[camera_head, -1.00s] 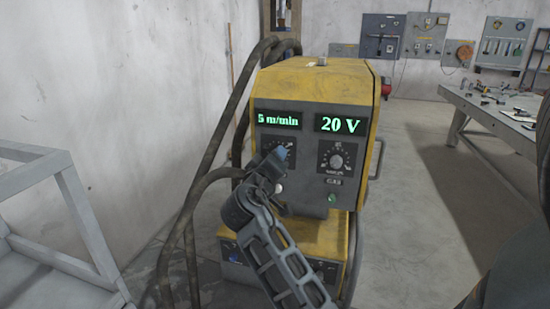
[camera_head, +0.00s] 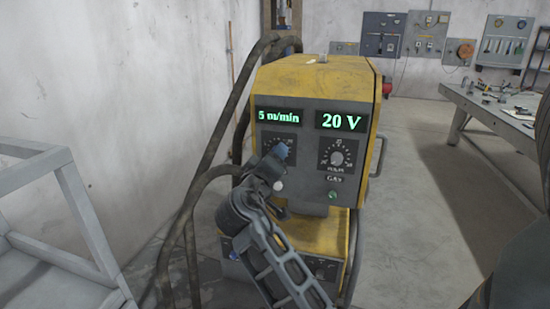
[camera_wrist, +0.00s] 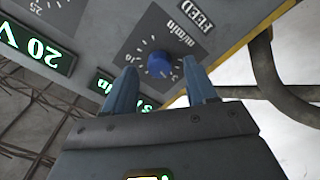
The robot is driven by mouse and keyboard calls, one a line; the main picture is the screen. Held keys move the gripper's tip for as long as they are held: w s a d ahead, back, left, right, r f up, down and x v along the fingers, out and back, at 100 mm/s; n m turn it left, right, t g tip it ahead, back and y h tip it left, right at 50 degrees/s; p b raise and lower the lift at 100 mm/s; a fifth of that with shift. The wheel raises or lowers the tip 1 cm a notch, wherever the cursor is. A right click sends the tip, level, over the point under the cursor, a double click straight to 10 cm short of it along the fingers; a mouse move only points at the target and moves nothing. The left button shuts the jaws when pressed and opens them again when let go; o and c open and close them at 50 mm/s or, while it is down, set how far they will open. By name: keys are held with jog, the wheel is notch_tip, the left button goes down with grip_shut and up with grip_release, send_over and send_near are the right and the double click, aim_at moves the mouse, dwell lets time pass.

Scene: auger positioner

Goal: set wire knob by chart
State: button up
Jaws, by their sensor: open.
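The wire knob is a blue dial (camera_wrist: 160,64) on a dark scale plate marked "m/min" and "FEED" in the wrist view. My gripper (camera_wrist: 166,88) is open, its two blue fingers on either side of the knob; I cannot tell whether they touch it. The left display (camera_head: 278,116) reads 5 m/min. The right display (camera_head: 341,122) reads 20 V. No chart can be read in these views.
The yellow welding machine (camera_head: 318,78) carries a second dial (camera_head: 337,156) on the right and a green button (camera_head: 332,195) below. Thick hoses (camera_head: 192,190) hang at its left. A grey metal frame (camera_head: 60,200) stands at the left, a workbench (camera_head: 490,110) at the right.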

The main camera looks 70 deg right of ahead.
jog(key=a, duration=0.3)
jog(key=a+b, duration=0.1)
jog(key=a, duration=0.1)
jog(key=shift+s+a, duration=0.25)
jog(key=shift+a, duration=0.1)
jog(key=s+a+f+n+t+y, duration=0.2)
jog(key=a+f+n+t+y, duration=0.25)
jog(key=a+f, duration=0.4)
jog(key=s+a+f+n+t+y, duration=0.2)
jog(key=a+f+n+t+y, duration=0.3)
jog(key=a+f, duration=0.4)
jog(key=s+a+t+y, duration=0.3)
jog(key=s+a+y, duration=0.3)
jog(key=s+a, duration=0.4)
jog(key=s+a+r+m+y, duration=0.2)
jog(key=s+a+r, duration=0.2)
jog(key=s+r, duration=0.2)
jog(key=shift+s+a+r+t, duration=0.25)
jog(key=shift+s+r+t, duration=0.1)
jog(key=shift+s, duration=0.4)
